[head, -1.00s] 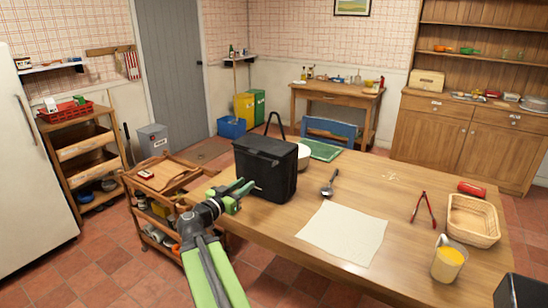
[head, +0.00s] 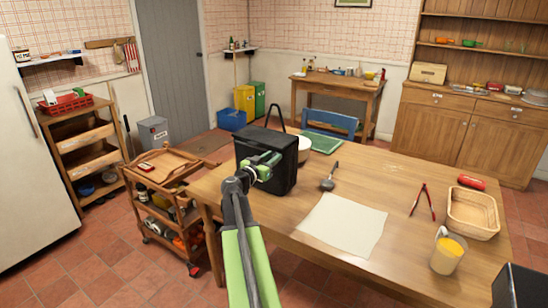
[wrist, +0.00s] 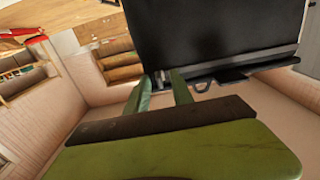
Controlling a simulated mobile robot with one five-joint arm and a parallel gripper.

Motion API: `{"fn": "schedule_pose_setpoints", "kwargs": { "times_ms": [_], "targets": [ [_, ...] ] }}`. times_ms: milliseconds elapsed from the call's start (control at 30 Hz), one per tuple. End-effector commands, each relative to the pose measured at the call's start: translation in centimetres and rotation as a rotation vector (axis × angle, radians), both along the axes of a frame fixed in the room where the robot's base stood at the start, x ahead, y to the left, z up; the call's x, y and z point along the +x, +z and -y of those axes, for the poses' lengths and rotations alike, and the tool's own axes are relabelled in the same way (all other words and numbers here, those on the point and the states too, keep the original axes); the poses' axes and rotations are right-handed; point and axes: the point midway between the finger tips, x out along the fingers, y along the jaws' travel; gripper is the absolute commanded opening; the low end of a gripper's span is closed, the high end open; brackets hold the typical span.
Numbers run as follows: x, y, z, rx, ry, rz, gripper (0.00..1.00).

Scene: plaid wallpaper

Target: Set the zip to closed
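A black box-shaped bag (head: 283,175) with a raised handle stands upright at the left end of the wooden table (head: 410,185). My gripper (head: 272,164) is at its front side, high up, in the head view. In the wrist view the dark bag (wrist: 215,30) fills the upper part, with a thin pale line along its edge that looks like the zip (wrist: 250,61). My two green fingers (wrist: 160,80) are apart, with a small grey piece, perhaps the zip pull, at their tips. Whether they touch it is unclear. How far the zip is open cannot be told.
On the table are a white bowl (head: 304,148) behind the bag, a ladle (head: 329,180), a pale sheet (head: 343,224), red-handled tongs (head: 422,200), a basket (head: 473,214) and a yellow-filled jug (head: 447,253). A wooden trolley (head: 165,165) stands left of the table.

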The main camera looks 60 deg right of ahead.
Motion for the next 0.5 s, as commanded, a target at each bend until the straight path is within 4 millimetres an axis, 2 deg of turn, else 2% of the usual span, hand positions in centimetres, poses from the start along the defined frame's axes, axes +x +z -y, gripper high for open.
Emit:
{"fn": "schedule_pose_setpoints", "kwargs": {
  "times_ms": [167,400,500],
  "targets": [
    [-0.04,0.0,0.01,0.0,0.0,0.0,0.28],
    [-0.05,0.0,0.01,0.0,-0.001,0.0,0.0],
    [-0.06,0.0,0.01,0.0,-0.001,0.0,0.0]
  ]
}}
